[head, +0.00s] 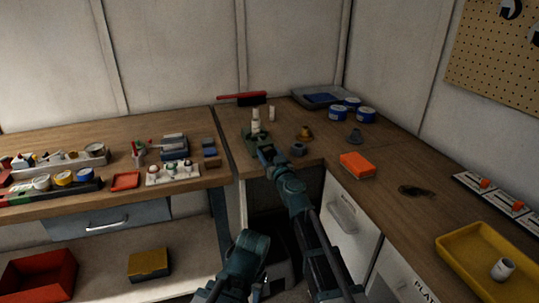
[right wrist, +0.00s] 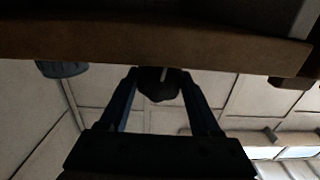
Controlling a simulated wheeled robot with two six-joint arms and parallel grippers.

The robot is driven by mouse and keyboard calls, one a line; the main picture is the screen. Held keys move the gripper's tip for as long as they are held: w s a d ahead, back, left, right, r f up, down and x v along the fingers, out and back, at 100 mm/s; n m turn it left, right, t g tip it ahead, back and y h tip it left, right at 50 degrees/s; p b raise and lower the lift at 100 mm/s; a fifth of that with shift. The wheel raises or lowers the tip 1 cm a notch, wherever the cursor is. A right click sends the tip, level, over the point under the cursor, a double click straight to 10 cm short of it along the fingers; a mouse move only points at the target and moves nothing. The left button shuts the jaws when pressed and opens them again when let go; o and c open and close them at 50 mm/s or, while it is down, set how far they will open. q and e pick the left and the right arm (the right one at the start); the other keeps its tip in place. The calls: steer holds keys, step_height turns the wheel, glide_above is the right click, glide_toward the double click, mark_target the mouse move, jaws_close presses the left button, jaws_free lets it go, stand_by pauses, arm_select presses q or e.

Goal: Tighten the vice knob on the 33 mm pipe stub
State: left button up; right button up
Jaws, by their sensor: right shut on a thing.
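A pale upright pipe stub (head: 255,121) stands in the small dark green vice (head: 247,134) near the counter's front left edge. My right gripper (head: 264,152) reaches the vice from the front, just below the stub. In the right wrist view, my right gripper (right wrist: 160,90) is shut on a dark round knob (right wrist: 159,84), with one finger on each side. The knob is hidden behind my gripper in the head view. I cannot tell how tight it is. My left gripper does not show.
The wooden counter (head: 395,225) holds a red-handled brush (head: 242,96), blue-and-white tins (head: 365,114), an orange box (head: 357,165) and a yellow tray (head: 478,262) with a white pipe piece (head: 503,269). A brass-coloured piece (head: 305,132) stands right of the vice.

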steer(key=c, duration=0.3)
steer(key=shift+m, duration=0.3)
steer(key=m, duration=0.2)
steer(key=shift+m, duration=0.4)
steer(key=m, duration=0.4)
steer(key=shift+d+m, duration=0.1)
steer(key=shift+m, duration=0.9)
steer(key=shift+s, duration=0.15)
